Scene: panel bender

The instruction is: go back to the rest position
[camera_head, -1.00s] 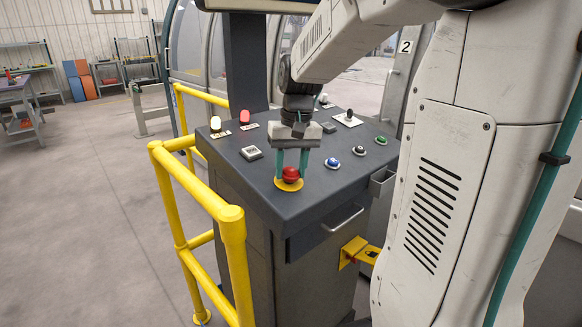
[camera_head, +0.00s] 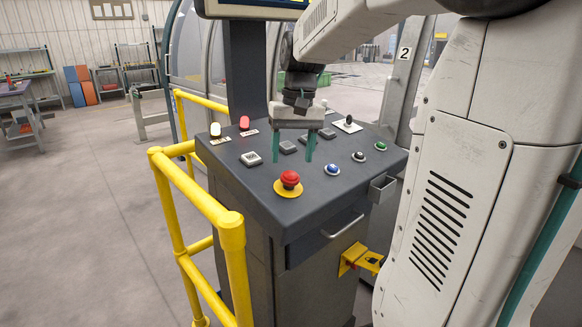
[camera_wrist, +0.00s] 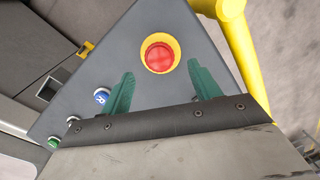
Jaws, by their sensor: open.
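My gripper (camera_head: 292,148) is open and empty, with its two teal fingers pointing down above the dark control console (camera_head: 240,182). In the wrist view the two teal fingers (camera_wrist: 160,88) stand apart with nothing between them. The red emergency stop button (camera_head: 290,178) on its yellow base lies on the console's near part, in front of and below my fingers. The red button (camera_wrist: 160,57) also shows in the wrist view, beyond the fingertips and apart from them.
The console carries a blue button (camera_head: 332,168), a black button (camera_head: 359,156), a green button (camera_head: 380,146), a white lamp (camera_head: 215,129) and a red lamp (camera_head: 244,122). A yellow guard rail (camera_head: 190,190) stands along its left side. Open floor (camera_head: 80,190) lies farther left.

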